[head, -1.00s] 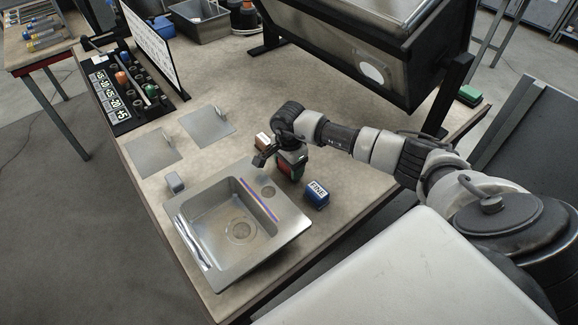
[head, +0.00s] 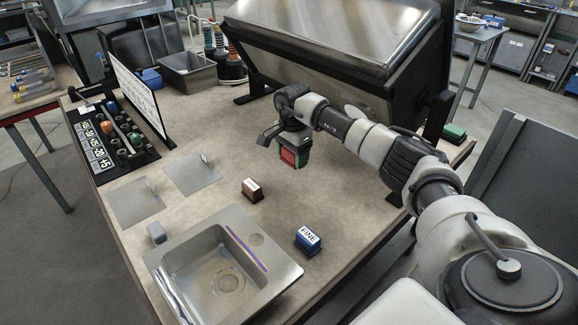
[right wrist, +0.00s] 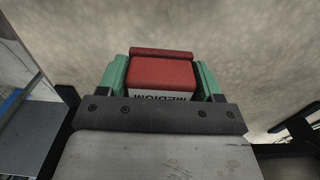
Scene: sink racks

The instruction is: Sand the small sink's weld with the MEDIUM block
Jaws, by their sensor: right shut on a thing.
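My right gripper (head: 290,155) is shut on the red MEDIUM block (right wrist: 163,72), held above the table behind the small sink. The word MEDIUM shows on its light side in the right wrist view. The small sink (head: 182,266) lies at the front of the table, with a purple-blue weld line (head: 247,249) along the right side of its basin. The blue FINE block (head: 308,240) stands on the table right of the sink. A brown block (head: 252,190) stands between the sink and my gripper, its label unreadable. My left gripper is not in view.
A large tilted sink on a black stand (head: 330,65) fills the back right. Two flat metal plates (head: 190,173) lie left of centre. A black tool rack (head: 110,140) and white board (head: 138,95) stand at the left. A small grey block (head: 157,233) stands by the sink's corner.

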